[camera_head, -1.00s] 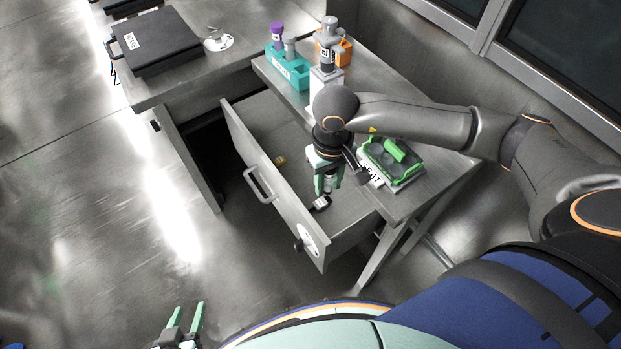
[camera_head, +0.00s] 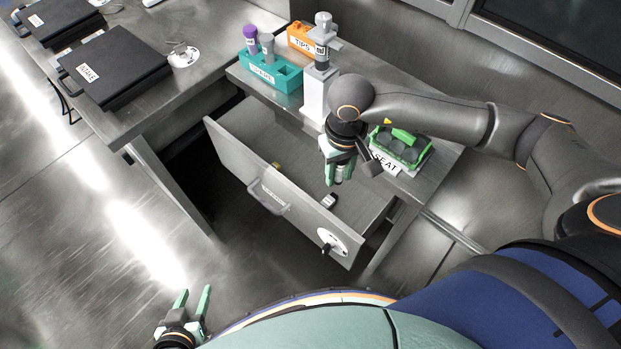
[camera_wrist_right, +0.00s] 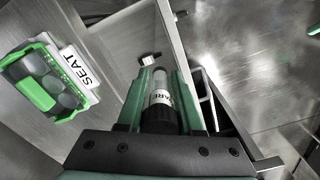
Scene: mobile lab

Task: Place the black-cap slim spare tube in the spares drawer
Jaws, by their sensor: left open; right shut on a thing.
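The spares drawer (camera_head: 235,153) is pulled open under the right-hand bench, with a handle and label on its front. My right gripper (camera_head: 339,178) points down above the drawer's right end. In the right wrist view it is shut on the black-cap slim spare tube (camera_wrist_right: 161,98), clear-bodied with a partly hidden label reading "ARE"; the dark cap sits near the palm and the body points away. The fingers mostly hide the tube in the head view. My left gripper (camera_head: 193,298) is open and empty at lower left, away from the drawer.
A small white-and-black object (camera_head: 328,201) and a yellow piece (camera_head: 276,165) lie inside the drawer. On the bench stand a teal rack (camera_head: 270,75), an orange TIPS box (camera_head: 301,38), a grey-white device (camera_head: 315,95) and a green SEAT tray (camera_head: 408,150). Black cases (camera_head: 113,65) occupy the left bench.

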